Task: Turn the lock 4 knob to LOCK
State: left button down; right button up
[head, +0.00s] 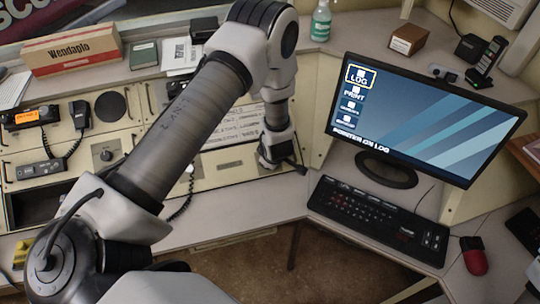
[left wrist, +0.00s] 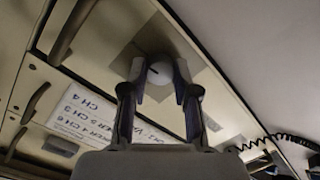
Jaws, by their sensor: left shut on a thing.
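In the left wrist view, a pale round knob (left wrist: 159,72) sits on a beige console panel, with a darker plate around it. My left gripper (left wrist: 158,84) has one finger on each side of the knob and is shut on it. A short dark mark shows near the knob's left side; I cannot tell which position it points to, and no LOCK lettering is readable. In the head view my left arm reaches over the console and its wrist hides this knob and the fingertips. My right gripper is not in view.
Drawer-like panels with dark handles (left wrist: 66,32) and a label strip (left wrist: 88,118) lie beside the knob. A coiled cord (left wrist: 275,142) hangs nearby. In the head view, a monitor (head: 430,115), a keyboard (head: 380,218) and a red mouse (head: 474,256) stand right of the arm.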

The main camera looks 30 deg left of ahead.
pick_arm(q)
jog(key=n+b, duration=0.4)
jog(key=b, duration=0.2)
jog(key=n+t+b, duration=0.1)
jog(key=n+b, duration=0.4)
jog(key=b, duration=0.2)
jog(key=n+b, duration=0.4)
jog(key=b, duration=0.2)
jog(key=shift+s+f+n+b, duration=0.15)
jog(key=shift+f+n+b, duration=0.2)
jog(key=shift+f+n, duration=0.05)
jog(key=shift+r+n+t+b, duration=0.25)
jog(key=shift+n+t+b, duration=0.05)
jog(key=shift+n+b, duration=0.8)
jog(key=c, duration=0.9)
grip_release()
jog(key=shift+o, duration=0.2)
jog(key=v, duration=1.2)
jog(key=shift+d, duration=0.15)
jog(key=shift+f, duration=0.1)
